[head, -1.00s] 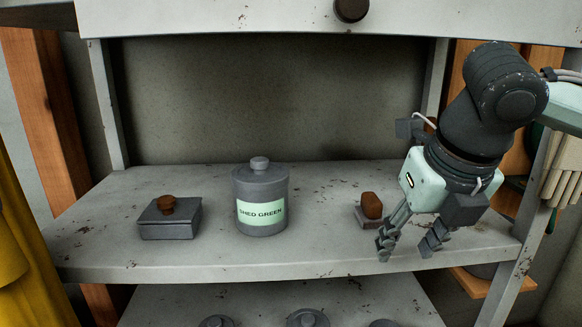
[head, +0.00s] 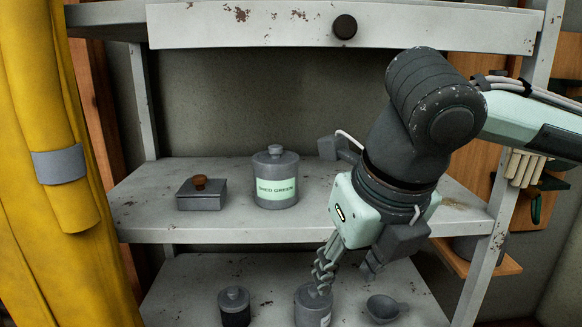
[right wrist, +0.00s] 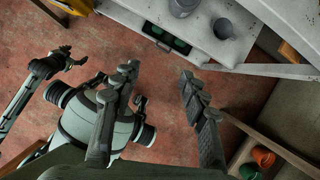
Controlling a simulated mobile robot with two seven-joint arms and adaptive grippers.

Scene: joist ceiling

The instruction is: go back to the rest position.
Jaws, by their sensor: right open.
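My right gripper (head: 345,271) hangs from the right, fingers pointing down, in front of the shelf unit. In the head view it overlaps the edge of the middle shelf (head: 225,237) and the lower shelf. In the right wrist view its two fingers (right wrist: 160,85) stand apart with nothing between them, above the reddish floor. My left gripper is outside the head view.
A lidded box (head: 201,195) and a labelled grey jar (head: 275,178) stand on the middle shelf. Below are a small jar (head: 234,307), another jar (head: 312,306) near my right fingers, and a scoop-like bowl (head: 384,309). A yellow cloth (head: 50,180) hangs left.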

